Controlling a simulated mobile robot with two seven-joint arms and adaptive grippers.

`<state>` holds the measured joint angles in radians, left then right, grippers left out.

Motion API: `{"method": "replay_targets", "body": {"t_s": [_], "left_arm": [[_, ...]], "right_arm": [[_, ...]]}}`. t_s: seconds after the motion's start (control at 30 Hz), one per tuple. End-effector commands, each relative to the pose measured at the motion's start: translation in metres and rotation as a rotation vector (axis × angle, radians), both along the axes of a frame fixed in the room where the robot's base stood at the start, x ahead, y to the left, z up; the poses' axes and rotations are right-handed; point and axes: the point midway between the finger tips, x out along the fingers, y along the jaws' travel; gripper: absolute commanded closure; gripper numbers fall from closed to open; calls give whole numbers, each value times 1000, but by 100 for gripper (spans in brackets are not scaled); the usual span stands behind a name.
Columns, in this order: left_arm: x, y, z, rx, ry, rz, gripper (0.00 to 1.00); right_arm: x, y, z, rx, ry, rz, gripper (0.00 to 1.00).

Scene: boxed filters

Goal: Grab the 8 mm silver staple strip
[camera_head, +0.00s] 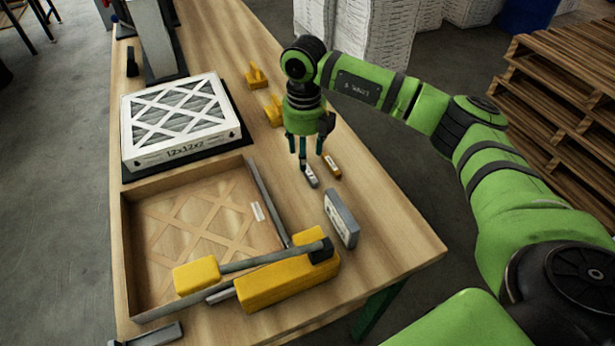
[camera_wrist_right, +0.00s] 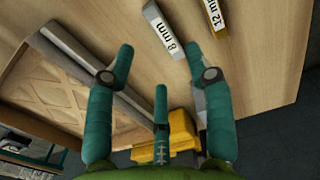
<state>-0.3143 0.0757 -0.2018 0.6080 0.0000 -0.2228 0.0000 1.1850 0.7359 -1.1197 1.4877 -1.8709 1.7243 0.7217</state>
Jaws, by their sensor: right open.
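The silver strip labelled 8 mm (camera_head: 310,176) lies on the wooden bench, just below my right gripper's fingers in the head view. In the right wrist view the 8 mm strip (camera_wrist_right: 164,32) is at the top middle, beyond the fingertips. A brass-coloured strip (camera_head: 332,166) lies beside it to the right; its label reads 12 mm in the right wrist view (camera_wrist_right: 214,16). My right gripper (camera_head: 306,156) is open and empty above the bench, its fingers spread apart in the right wrist view (camera_wrist_right: 168,60). My left gripper is out of view.
A large yellow-handled tool (camera_head: 280,285) lies across the near corner of a wooden tray (camera_head: 120,230). A grey box (camera_head: 341,218) stands near the strips. A boxed filter (camera_head: 178,118) and small yellow pieces (camera_head: 256,76) are farther back. The bench's right edge is close.

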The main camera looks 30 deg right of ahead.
Motion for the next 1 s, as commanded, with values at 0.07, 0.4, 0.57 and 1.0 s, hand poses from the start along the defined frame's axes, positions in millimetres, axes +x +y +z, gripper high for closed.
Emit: {"method": "replay_targets", "body": {"t_s": [0.07,0.4,0.57,1.0], "left_arm": [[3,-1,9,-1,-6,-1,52],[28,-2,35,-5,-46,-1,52],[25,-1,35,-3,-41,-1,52],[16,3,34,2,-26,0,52]], "right_arm": [[-1,-1,-6,-2,4,0,47],[-1,-4,-52,0,3,0,47],[-1,-4,-61,0,0,0,47],[-1,-4,-61,0,0,0,100]]}}
